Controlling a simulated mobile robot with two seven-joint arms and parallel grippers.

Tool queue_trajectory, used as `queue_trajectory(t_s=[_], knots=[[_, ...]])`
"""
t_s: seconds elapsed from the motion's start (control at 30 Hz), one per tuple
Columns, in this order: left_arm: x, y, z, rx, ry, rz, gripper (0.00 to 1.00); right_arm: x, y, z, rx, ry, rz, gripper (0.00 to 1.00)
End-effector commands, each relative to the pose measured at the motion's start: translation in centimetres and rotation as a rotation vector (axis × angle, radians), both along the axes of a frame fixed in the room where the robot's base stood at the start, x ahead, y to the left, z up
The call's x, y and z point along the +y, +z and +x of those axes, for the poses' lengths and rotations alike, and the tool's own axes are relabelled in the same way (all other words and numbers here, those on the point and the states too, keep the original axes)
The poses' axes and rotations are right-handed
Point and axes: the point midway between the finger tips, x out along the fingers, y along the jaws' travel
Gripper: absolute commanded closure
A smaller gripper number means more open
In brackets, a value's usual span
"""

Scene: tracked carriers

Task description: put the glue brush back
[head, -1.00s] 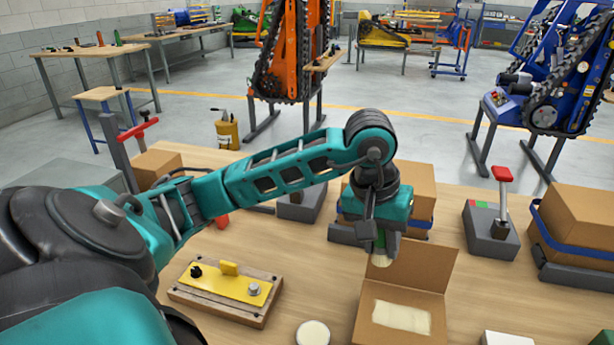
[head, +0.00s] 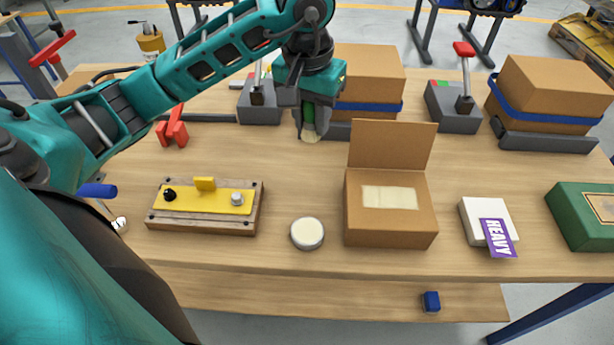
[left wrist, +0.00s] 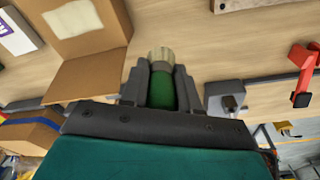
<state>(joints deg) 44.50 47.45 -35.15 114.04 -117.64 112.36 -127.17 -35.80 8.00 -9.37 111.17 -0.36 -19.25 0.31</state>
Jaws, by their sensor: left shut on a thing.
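My left gripper (head: 309,122) is shut on the glue brush (head: 308,124), which has a green handle and pale bristles pointing down. It hangs above the table, behind and left of the open carton. In the left wrist view the brush (left wrist: 162,88) sits between both fingers (left wrist: 161,92), bristles outward. A round pot with a cream top (head: 307,233) stands at the table front, left of the carton, apart from the brush. The open cardboard carton (head: 390,228) has its lid up and a pale cream patch on top. My right gripper is not in view.
A wooden block with a yellow plate (head: 205,200) lies left of the pot. A white box with a purple HEAVY card (head: 488,225) and a green box (head: 585,215) stand right.

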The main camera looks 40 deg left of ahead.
Motion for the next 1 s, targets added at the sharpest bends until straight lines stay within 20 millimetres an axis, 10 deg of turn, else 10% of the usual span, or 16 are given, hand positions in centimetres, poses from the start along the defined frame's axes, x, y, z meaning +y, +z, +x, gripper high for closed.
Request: queue_trajectory(t_s=[0.4,1.0], knots=[[0.0,-10.6,-0.1,0.003,0.002,-0.002,1.00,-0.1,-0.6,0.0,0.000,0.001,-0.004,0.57],[0.0,-16.4,0.0,-0.002,0.001,0.000,1.00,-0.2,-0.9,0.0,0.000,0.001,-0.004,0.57]])
